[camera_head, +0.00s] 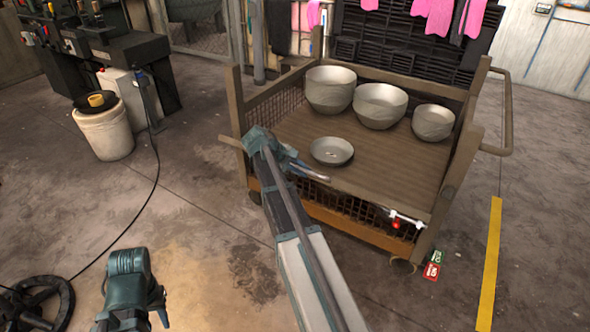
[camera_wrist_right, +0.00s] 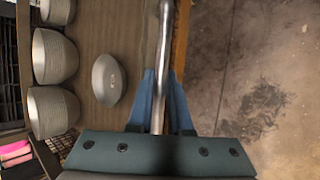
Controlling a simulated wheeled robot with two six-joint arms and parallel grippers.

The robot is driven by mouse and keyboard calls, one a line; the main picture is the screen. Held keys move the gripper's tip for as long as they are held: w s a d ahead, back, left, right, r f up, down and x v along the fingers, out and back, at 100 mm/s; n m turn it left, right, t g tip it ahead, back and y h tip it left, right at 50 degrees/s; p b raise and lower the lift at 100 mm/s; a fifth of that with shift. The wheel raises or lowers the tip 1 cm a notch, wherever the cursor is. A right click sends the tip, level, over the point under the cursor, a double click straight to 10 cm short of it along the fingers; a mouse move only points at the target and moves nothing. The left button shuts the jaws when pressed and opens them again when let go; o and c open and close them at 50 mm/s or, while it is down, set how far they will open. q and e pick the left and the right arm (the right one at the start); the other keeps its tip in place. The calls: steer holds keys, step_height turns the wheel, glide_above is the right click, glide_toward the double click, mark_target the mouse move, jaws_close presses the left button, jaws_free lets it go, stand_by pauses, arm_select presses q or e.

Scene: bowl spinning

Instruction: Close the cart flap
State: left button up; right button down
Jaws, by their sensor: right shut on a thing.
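The cart (camera_head: 380,170) stands right of centre, its front side open above the deck. The flap (camera_head: 345,206) appears as a low mesh panel along the cart's front, below deck level. My right gripper (camera_head: 308,171) is at the front edge, near the front left post. In the right wrist view, my right gripper (camera_wrist_right: 161,75) is shut around a shiny metal bar (camera_wrist_right: 158,112) running along that edge. Whether this bar is the flap's edge is hard to tell. My left gripper (camera_head: 152,308) hangs over the floor at lower left, away from the cart; its finger gap is unclear.
A shallow bowl (camera_head: 331,151) sits on the deck close behind my right gripper. Deeper bowls (camera_head: 379,106) stand at the back. A white bucket (camera_head: 104,134) stands at left. The floor before the cart is clear.

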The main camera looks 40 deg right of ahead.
steer(key=w+d+r+y+p, duration=0.1)
steer(key=w+d+r+p, duration=0.1)
steer(key=d, duration=0.3)
steer(key=w+d+r+y+p, duration=0.1)
steer(key=w+d+r+p, duration=0.1)
steer(key=d, duration=0.4)
steer(key=w+d+r+g+y+p, duration=0.1)
steer(key=w+d+r+p, duration=0.1)
steer(key=d, duration=0.4)
steer(key=shift+w+r+n+p, duration=0.4)
steer(key=shift+w+p, duration=0.15)
steer(key=shift+p, duration=0.65)
steer(key=c, duration=0.8)
jaws_free()
steer(key=shift+c, duration=0.2)
steer(key=shift+r, duration=0.1)
